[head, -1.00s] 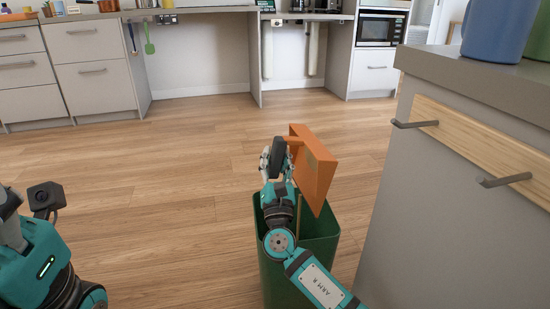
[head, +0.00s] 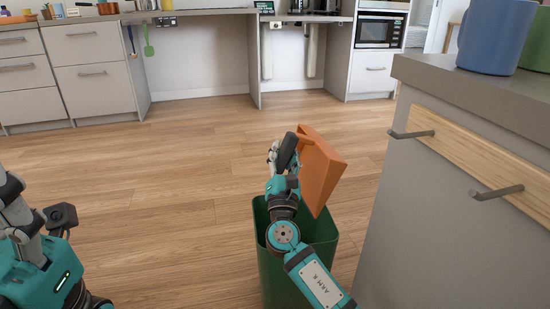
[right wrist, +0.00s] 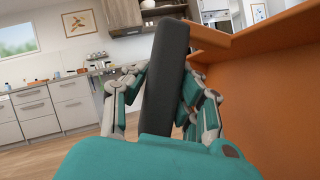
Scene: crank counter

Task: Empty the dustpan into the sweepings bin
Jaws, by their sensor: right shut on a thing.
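The orange dustpan (head: 321,172) is tilted steeply above the green sweepings bin (head: 325,244), which stands on the floor beside the grey counter. My right gripper (head: 285,152) is shut on the dustpan's dark handle; in the right wrist view the fingers (right wrist: 165,90) sit on both sides of the handle (right wrist: 167,75). The dustpan's orange wall (right wrist: 255,95) fills the right of that view. The dustpan's lower edge is at about the bin's opening. I cannot see any sweepings, and the bin's bottom is hidden. Part of my left arm shows at the lower left; its fingertips are not visible.
The grey counter (head: 445,190) with bar handles stands close on the right, with a blue mug (head: 497,36) and a green mug (head: 540,45) on top. White drawers (head: 95,87) and a microwave (head: 379,29) line the back. The wooden floor (head: 180,170) between is clear.

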